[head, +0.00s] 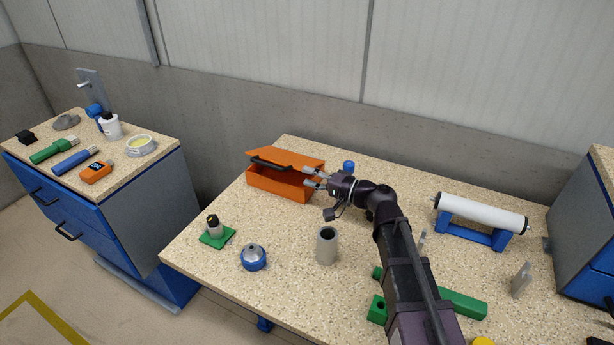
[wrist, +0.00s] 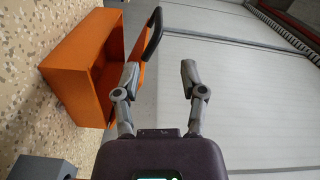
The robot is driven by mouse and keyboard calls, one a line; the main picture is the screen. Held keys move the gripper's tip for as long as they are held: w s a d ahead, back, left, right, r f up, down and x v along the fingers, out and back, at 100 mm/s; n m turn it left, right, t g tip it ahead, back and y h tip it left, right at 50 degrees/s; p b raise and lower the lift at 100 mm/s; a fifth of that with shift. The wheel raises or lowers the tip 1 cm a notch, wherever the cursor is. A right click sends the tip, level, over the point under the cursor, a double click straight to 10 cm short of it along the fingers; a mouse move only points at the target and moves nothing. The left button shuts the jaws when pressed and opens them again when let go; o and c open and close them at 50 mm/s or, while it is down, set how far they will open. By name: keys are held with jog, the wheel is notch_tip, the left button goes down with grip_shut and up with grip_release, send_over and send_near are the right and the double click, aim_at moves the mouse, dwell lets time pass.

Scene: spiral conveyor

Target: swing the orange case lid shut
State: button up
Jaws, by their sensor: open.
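The orange case (head: 277,187) stands on the speckled table, and its lid (head: 287,157) is partly open, tilted over the body with a gap at the front. A black handle (head: 270,163) is on the lid's front edge; it also shows in the wrist view (wrist: 153,35). My gripper (head: 308,176) is at the case's right end, fingers spread and empty. In the wrist view my gripper (wrist: 159,70) has its left finger beside the orange case (wrist: 68,72), overlapping the lid edge in the picture; I cannot tell if they touch. The right finger is clear of it.
A blue cap (head: 348,167) is behind my wrist. A grey cylinder (head: 326,246), a blue domed part (head: 253,257) and a green-based part (head: 216,232) stand in front. A white roller (head: 480,215) on a blue stand is at right. Table left of the case is clear.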

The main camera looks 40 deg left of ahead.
jog(key=shift+a+r, duration=0.1)
jog(key=shift+r, duration=0.1)
grip_shut()
jog(key=a+r+n+h+p, duration=0.2)
jog(key=r+n+h+p, duration=0.2)
jog(key=p, duration=0.9)
jog(key=w+a+r+n+h+p, duration=0.1)
jog(key=a+r+n+h+p, duration=0.2)
jog(key=r+n+p, duration=0.6)
jog(key=n+h+p, duration=0.2)
jog(key=p, duration=0.2)
jog(key=shift+w+a+r+p, duration=0.15)
jog(key=shift+w+r+p, duration=0.05)
jog(key=shift+w+p, duration=0.15)
jog(key=shift+s+f, duration=0.1)
